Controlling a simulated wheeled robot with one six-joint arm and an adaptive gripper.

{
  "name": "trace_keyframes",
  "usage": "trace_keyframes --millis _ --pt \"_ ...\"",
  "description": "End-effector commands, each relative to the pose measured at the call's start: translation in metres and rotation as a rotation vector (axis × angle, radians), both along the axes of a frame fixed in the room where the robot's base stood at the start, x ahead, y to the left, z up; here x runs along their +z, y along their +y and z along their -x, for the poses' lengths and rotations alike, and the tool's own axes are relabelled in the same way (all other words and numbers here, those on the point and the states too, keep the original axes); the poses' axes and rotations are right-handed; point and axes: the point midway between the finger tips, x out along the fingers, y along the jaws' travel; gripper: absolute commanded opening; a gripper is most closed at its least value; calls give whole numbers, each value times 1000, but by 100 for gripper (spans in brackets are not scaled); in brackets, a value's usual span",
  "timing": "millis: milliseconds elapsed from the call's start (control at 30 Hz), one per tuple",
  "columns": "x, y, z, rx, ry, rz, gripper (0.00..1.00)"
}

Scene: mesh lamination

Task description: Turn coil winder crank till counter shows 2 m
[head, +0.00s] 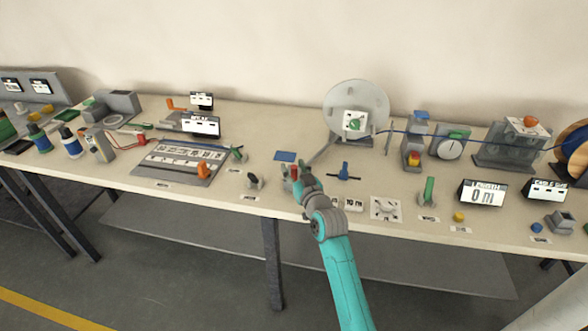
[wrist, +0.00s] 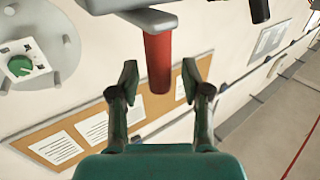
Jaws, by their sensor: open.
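The coil winder is a pale grey disc (head: 372,92) at the back of the bench, with a green knob on a white plate at its centre. A grey crank arm (head: 322,152) slants from it down to the left. The red crank handle (wrist: 158,62) shows in the wrist view between the two fingers of my gripper (wrist: 160,82), which is open with gaps on both sides. In the head view my gripper (head: 302,178) hides most of the handle. The length counter (head: 483,194) at the right reads 0 m.
A blue clamp (head: 344,172) and a green lever (head: 428,192) stand right of my gripper. A grey tool (head: 254,182) stands left.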

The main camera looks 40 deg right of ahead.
Motion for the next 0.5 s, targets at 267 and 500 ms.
trace_keyframes --millis 267,500 --pt "-1 -1 -2 0 1 0 48" --pt "0 -1 -2 0 1 0 0"
